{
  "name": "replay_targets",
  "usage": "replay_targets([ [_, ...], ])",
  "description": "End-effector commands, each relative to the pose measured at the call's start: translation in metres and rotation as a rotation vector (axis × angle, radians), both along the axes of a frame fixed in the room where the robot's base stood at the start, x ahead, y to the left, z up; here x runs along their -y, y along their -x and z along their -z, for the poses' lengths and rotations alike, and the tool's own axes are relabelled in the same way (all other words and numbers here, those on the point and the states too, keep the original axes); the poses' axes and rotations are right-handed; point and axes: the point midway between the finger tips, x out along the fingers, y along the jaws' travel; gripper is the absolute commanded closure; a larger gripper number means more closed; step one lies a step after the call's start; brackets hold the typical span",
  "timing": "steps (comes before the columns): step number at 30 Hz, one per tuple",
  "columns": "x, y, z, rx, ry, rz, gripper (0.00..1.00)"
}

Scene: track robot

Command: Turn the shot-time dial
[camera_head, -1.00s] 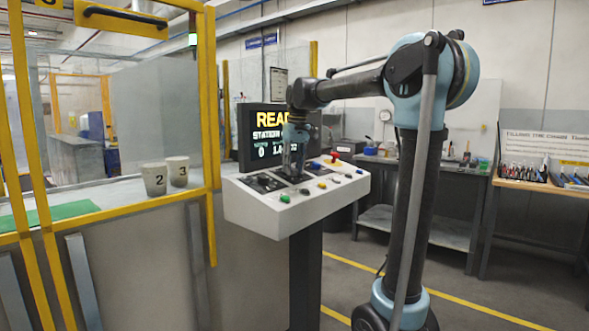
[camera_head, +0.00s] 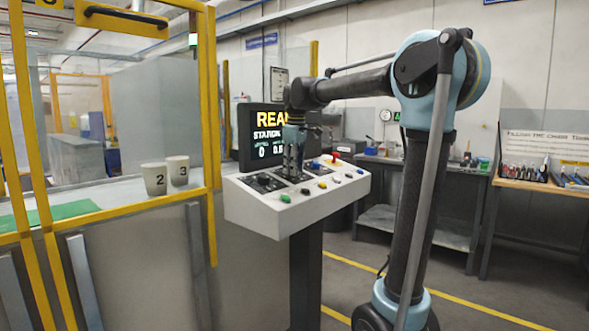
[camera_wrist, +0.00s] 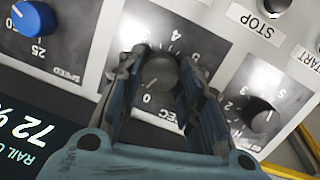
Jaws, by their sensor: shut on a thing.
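The shot-time dial (camera_wrist: 160,73) is a grey round knob on a dark plate marked "SEC" with numbers around it, in the middle of the wrist view. My gripper (camera_wrist: 159,78) has one finger on each side of the knob and is shut on it. In the head view my gripper (camera_head: 293,168) points down onto the control panel (camera_head: 262,211) and hides the dial. The display (camera_head: 246,140) behind it shows a large "0" and a second figure, partly hidden by my gripper.
A blue knob (camera_wrist: 33,18) marked "SPEED" and another dark knob (camera_wrist: 259,115) flank the dial. "STOP" and "START" labels are beyond. A green button (camera_head: 285,198) and a red button (camera_head: 335,155) sit on the panel. Cups (camera_head: 154,179) stand behind the yellow frame.

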Motion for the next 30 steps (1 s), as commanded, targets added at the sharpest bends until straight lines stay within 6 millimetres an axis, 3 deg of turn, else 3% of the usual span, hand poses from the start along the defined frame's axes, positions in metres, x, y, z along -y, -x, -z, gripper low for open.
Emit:
replay_targets([
  [11,0.001,0.001,0.001,-0.001,0.003,-0.003,0.90],
  [12,0.001,0.001,0.001,-0.001,0.003,-0.003,0.64],
  [15,0.001,0.001,0.001,-0.001,0.002,-0.003,0.46],
  [26,0.000,0.000,-0.001,0.000,0.001,-0.003,0.46],
  [30,0.001,0.002,-0.013,0.000,0.001,-0.003,0.46],
])
